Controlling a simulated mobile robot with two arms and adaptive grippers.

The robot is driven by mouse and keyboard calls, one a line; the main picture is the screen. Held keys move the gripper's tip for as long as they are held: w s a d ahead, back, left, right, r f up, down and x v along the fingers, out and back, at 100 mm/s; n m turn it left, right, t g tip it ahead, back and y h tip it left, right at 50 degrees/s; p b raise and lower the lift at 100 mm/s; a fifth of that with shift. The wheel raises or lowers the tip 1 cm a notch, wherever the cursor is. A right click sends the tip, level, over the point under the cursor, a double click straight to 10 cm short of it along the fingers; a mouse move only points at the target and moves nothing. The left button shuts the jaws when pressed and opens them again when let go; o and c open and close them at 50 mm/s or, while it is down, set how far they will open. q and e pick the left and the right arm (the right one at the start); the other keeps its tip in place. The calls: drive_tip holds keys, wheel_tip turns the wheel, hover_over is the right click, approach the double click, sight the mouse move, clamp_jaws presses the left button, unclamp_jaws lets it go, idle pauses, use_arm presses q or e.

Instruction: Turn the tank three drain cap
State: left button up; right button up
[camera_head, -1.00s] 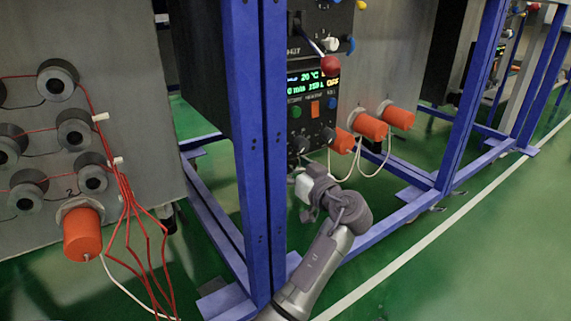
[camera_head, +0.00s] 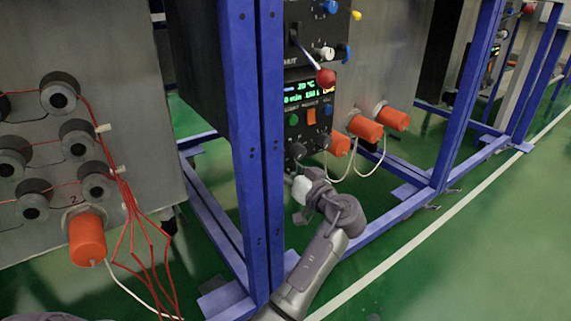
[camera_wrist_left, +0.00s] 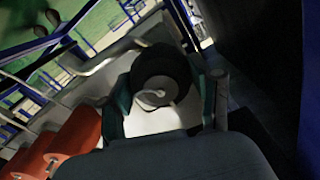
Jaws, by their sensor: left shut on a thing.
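My left gripper (camera_head: 301,188) reaches in low, below the black control panel (camera_head: 308,100) and beside the blue post. In the left wrist view my left gripper (camera_wrist_left: 165,100) has its fingers on both sides of a dark round cap (camera_wrist_left: 158,70) with a pale curved piece on its face, and is shut on it. In the head view the cap is hidden by the gripper and wrist. No label shows which tank the cap belongs to. My right gripper is not in view.
Blue frame posts (camera_head: 250,150) stand close to my left arm. A red-balled lever (camera_head: 325,78) is above. Green floor is clear at right.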

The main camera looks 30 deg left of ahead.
use_arm(q)
drive_tip(key=o, duration=1.1)
drive_tip(key=v, duration=0.7)
drive_tip(key=shift+s+d, duration=0.1)
drive_tip(key=shift+d, duration=0.2)
